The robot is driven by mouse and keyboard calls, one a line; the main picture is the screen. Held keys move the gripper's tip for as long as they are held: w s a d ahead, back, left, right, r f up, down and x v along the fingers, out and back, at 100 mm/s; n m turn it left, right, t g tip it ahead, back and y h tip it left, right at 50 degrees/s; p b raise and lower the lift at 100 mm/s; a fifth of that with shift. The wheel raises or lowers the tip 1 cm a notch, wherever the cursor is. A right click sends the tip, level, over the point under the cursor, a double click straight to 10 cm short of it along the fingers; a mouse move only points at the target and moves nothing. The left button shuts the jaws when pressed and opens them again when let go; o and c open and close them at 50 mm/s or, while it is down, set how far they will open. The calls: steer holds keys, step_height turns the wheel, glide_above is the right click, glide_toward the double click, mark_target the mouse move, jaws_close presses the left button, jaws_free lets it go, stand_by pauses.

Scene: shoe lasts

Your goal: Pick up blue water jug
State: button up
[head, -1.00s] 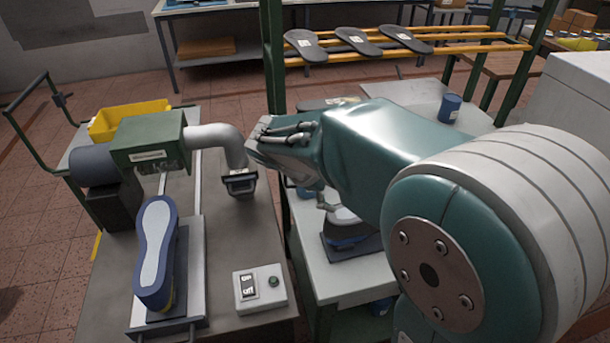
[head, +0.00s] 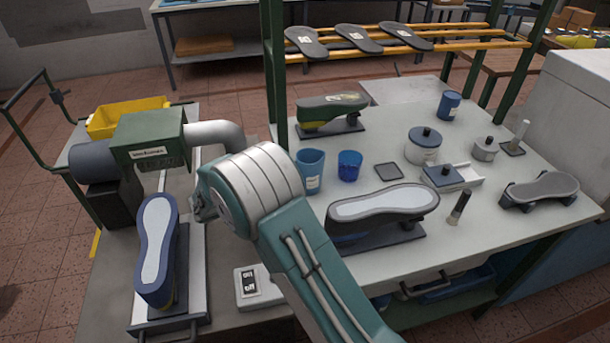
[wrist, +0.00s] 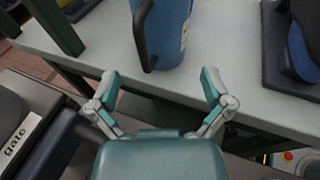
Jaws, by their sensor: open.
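The blue water jug (head: 311,168) stands upright near the left edge of the white table, with a pale label on its side. In the wrist view, the lower part of the jug (wrist: 172,32) shows at the top centre, with its dark handle on the left; its top is cut off. My gripper (wrist: 160,80) is open, its two fingers spread wide and empty. The jug is just beyond the fingertips, roughly centred between them, not touching. In the head view, my arm hides most of the gripper, left of the jug.
A blue cup (head: 349,166) stands close to the jug's right. A shoe last on a stand (head: 384,210) lies in front, and a green last (head: 332,115) stands behind. A green post (head: 274,80) rises at the table's left edge. A sole machine (head: 150,140) stands left.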

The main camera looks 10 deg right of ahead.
steer(key=x, duration=0.5)
steer(key=f+x, duration=0.1)
steer(key=x, duration=0.1)
steer(key=shift+d, duration=0.25)
steer(key=c, duration=1.1)
